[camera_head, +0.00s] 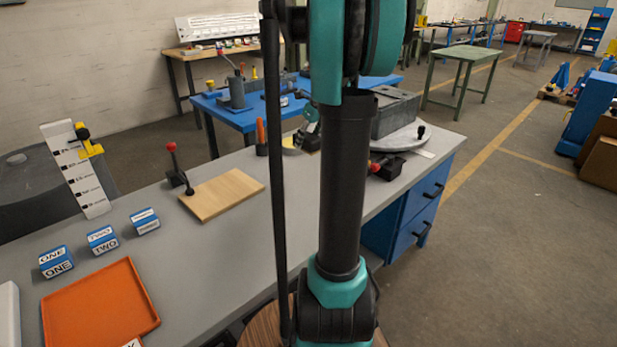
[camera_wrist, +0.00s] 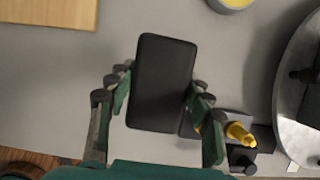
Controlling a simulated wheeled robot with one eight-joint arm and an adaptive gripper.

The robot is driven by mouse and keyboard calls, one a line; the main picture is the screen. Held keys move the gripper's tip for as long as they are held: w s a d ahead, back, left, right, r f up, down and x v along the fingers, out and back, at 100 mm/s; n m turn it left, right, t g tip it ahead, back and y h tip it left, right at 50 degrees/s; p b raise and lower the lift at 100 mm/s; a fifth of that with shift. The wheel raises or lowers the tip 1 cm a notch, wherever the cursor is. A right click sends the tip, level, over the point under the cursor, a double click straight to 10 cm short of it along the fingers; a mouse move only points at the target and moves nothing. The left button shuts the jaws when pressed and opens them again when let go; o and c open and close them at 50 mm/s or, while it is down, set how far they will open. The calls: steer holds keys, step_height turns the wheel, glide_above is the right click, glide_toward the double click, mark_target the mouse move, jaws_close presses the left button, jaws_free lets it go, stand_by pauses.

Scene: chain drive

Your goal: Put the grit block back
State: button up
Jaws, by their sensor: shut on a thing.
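A dark, nearly black rounded rectangular block (camera_wrist: 162,75), which looks like the grit block, sits between the green fingers of my gripper (camera_wrist: 159,98) in the wrist view. The fingers are shut on its two long sides. The block is slightly tilted in the picture, above the grey bench top. Its underside is hidden. In the head view my arm covers most of the area around the gripper, and I cannot make out the block there.
A wooden board (camera_head: 222,194) lies left of my arm on the grey bench (camera_head: 240,245). An orange tray (camera_head: 98,308) and blue-and-white labelled blocks (camera_head: 103,240) are nearer left. In the wrist view, a yellow-knobbed fixture (camera_wrist: 240,133) and a round grey plate (camera_wrist: 292,95) are at right.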

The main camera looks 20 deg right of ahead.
mark_target(304, 181)
step_height(304, 181, down, 15)
steer(key=shift+r, duration=0.2)
steer(key=shift+f, duration=0.1)
steer(key=o, duration=1.6)
steer(key=v, duration=1.2)
